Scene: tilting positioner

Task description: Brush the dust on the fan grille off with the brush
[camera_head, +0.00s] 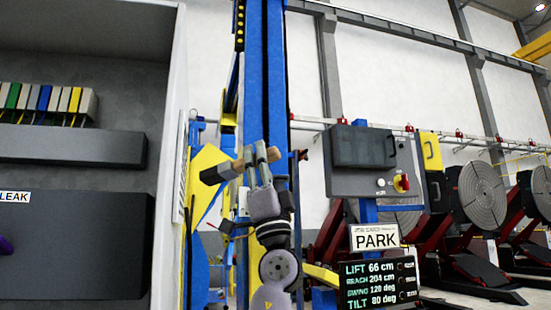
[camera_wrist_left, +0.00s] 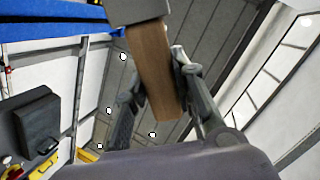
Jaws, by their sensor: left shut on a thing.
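My left gripper (camera_head: 257,166) is raised in the middle of the head view and is shut on a wooden brush handle (camera_head: 214,174). One wooden end sticks out to the left of the fingers. In the left wrist view the brown handle (camera_wrist_left: 152,62) lies between the fingers (camera_wrist_left: 160,98), with a grey block (camera_wrist_left: 135,10) at its upper end. I cannot make out bristles. I cannot clearly identify the fan grille or dust in either view. My right gripper is not in view.
A grey control box (camera_head: 362,160) with a dark panel and red-yellow knob stands right of the gripper. Below it are a PARK sign (camera_head: 375,237) and a readout (camera_head: 380,283). A blue column (camera_head: 264,70) rises behind the gripper. A grey cabinet (camera_head: 85,170) fills the left.

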